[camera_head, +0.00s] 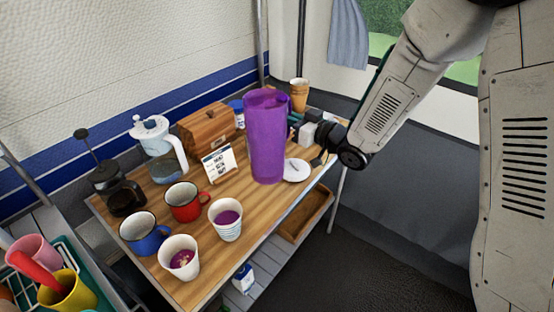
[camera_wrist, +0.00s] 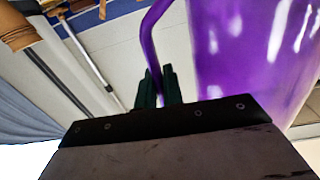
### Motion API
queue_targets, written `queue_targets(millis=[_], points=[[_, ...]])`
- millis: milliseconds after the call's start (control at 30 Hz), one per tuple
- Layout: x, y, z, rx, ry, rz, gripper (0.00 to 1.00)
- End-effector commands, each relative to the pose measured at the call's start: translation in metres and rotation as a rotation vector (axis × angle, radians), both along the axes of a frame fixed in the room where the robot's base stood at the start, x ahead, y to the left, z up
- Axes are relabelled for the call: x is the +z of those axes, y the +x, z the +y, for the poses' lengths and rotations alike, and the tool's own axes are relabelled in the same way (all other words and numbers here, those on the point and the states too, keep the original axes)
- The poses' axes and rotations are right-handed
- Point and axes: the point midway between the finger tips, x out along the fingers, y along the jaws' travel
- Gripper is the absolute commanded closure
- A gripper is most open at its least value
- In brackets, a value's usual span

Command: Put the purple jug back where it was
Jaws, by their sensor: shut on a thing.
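The purple jug (camera_head: 267,140) is a tall translucent pitcher, upright over the right part of the wooden table (camera_head: 180,267). My gripper (camera_head: 303,122) is at its right side. In the wrist view my gripper (camera_wrist: 159,88) is shut on the jug's thin handle, and the jug body (camera_wrist: 250,55) fills the right side. I cannot tell from the head view whether the jug's base touches the table. A striped cup (camera_head: 227,232) and a white cup (camera_head: 172,270) with purple contents stand near the front of the table.
A white round lid or saucer (camera_head: 297,170) lies just right of the jug. A small white sign (camera_head: 219,163), a wooden box (camera_head: 208,127), a red mug (camera_head: 183,213), a blue mug (camera_head: 139,246), a white-lidded pitcher (camera_head: 160,160) and stacked brown cups (camera_head: 299,86) crowd the table.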

Motion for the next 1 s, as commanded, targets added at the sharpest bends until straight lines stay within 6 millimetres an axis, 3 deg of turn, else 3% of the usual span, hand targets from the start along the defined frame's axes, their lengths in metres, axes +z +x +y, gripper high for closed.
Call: queue_targets(millis=[100,533,967,1000], points=[[-0.022,-0.001,0.004,0.006,0.001,0.003,1.0],[-0.071,-0.001,0.004,0.005,0.001,0.001,1.0],[-0.078,0.0,0.003,0.003,0.001,-0.001,1.0],[-0.079,-0.001,0.003,0.003,0.0,0.0,0.89]])
